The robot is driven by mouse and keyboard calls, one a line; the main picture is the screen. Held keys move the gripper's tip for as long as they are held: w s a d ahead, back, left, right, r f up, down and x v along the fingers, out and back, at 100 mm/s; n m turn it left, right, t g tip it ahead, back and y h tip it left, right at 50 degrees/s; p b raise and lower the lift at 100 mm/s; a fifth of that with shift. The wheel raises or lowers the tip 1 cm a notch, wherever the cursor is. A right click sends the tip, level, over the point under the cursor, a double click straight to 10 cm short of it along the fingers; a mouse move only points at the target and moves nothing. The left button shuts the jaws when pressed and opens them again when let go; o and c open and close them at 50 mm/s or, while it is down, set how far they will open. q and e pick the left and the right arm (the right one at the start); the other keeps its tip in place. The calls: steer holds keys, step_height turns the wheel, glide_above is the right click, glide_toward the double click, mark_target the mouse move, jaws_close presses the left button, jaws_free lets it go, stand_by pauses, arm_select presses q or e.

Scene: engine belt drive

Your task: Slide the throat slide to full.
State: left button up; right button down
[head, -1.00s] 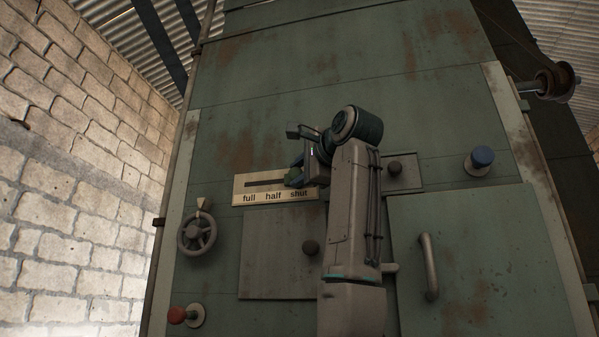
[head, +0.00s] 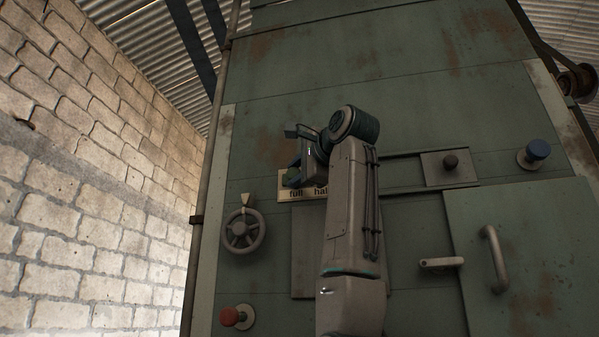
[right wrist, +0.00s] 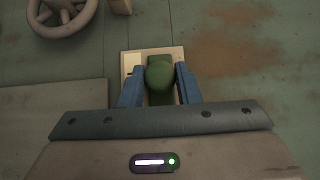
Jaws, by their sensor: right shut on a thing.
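The throat slide's pale label plate (head: 284,194) is on the green machine front. "full" and part of "half" show; my right arm hides the rest. The slide's green knob (head: 292,173) is above the word "full", at the plate's left end. My right gripper (head: 293,177) is shut on it. In the right wrist view, the green knob (right wrist: 160,76) sits between the two blue fingers of the right gripper (right wrist: 160,84), and the pale plate (right wrist: 129,64) shows behind it. My left gripper is not in view.
A handwheel (head: 243,231) is just left of and below the plate, and a red knob (head: 232,317) is lower down.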

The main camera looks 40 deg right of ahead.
steer(key=shift+w, duration=0.1)
steer(key=c, duration=1.3)
jaws_free()
steer(key=shift+c, duration=0.2)
steer(key=shift+o, duration=1.3)
steer(key=shift+a, duration=0.15)
steer(key=shift+f, duration=0.1)
arm_select(q)
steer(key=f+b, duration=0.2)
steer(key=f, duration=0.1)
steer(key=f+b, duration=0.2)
steer(key=b, duration=0.1)
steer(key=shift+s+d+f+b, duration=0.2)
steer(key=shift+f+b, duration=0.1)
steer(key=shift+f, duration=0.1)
arm_select(e)
steer(key=s, duration=1)
steer(key=shift+s+a, duration=0.3)
steer(key=shift+a, duration=0.1)
